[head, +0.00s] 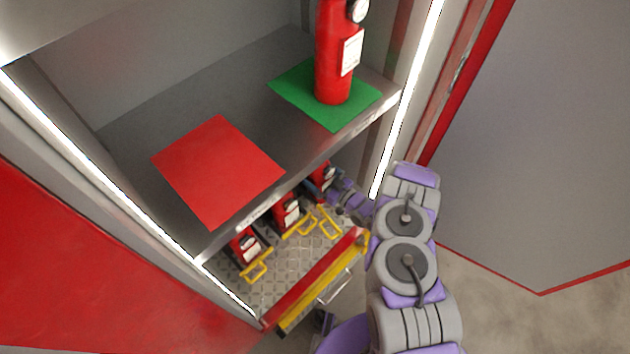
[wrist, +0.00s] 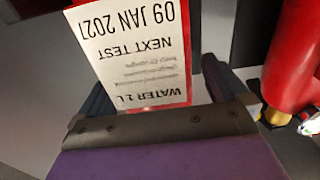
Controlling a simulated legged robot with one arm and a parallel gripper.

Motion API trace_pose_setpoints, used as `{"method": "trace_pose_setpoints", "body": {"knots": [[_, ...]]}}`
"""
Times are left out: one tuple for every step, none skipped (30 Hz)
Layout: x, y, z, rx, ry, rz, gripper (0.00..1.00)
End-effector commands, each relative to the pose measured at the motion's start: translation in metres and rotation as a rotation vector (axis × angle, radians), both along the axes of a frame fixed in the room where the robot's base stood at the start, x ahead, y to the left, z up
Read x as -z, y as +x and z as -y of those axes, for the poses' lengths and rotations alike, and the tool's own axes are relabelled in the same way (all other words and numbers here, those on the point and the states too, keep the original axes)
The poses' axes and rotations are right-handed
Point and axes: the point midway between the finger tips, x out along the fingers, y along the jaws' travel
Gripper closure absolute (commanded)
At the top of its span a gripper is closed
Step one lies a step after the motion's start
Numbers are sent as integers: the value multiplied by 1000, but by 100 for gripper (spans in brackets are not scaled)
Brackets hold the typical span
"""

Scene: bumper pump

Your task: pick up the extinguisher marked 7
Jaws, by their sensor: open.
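Three small red extinguishers stand in the lower drawer: a left one (head: 245,246), a middle one (head: 289,212) and a right one (head: 323,178). No number 7 is legible on any of them. My gripper (head: 343,195) is low under the shelf, beside the right extinguisher. In the wrist view my open gripper (wrist: 155,88) has its dark fingers on either side of a red extinguisher's white label (wrist: 130,55). That label reads upside down "WATER 1 L", "NEXT TEST" and "09 JAN 2027". I cannot tell whether the fingers touch the body.
A larger red extinguisher (head: 333,60) stands on a green square (head: 300,92) on the upper shelf. A red square (head: 217,170) beside it is bare. The shelf edge overhangs the drawer (head: 295,262). Another red cylinder (wrist: 292,60) is at the wrist view's right.

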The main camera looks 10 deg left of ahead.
Motion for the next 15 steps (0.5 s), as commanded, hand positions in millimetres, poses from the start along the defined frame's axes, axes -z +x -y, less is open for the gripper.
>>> {"method": "trace_pose_setpoints", "body": {"knots": [[1, 3, -4, 0, 3, 3, 0], [1, 6, -7, 1, 4, 3, 0], [0, 8, -9, 2, 5, 4, 0], [0, 10, -11, 3, 6, 4, 0], [0, 11, -13, 3, 7, 3, 0], [-1, 12, -15, 3, 6, 1, 0], [-1, 12, -16, 3, 5, 1, 0], [0, 13, -17, 4, 4, 0, 0], [0, 13, -19, 5, 2, 0, 0], [0, 13, -20, 5, 0, 0, 0], [1, 13, -21, 4, -1, 0, 0], [1, 12, -21, 4, -2, -1, 0], [1, 12, -22, 4, -3, -1, 0], [1, 12, -22, 3, -3, -1, 0], [1, 12, -23, 3, -4, -1, 4]]}}
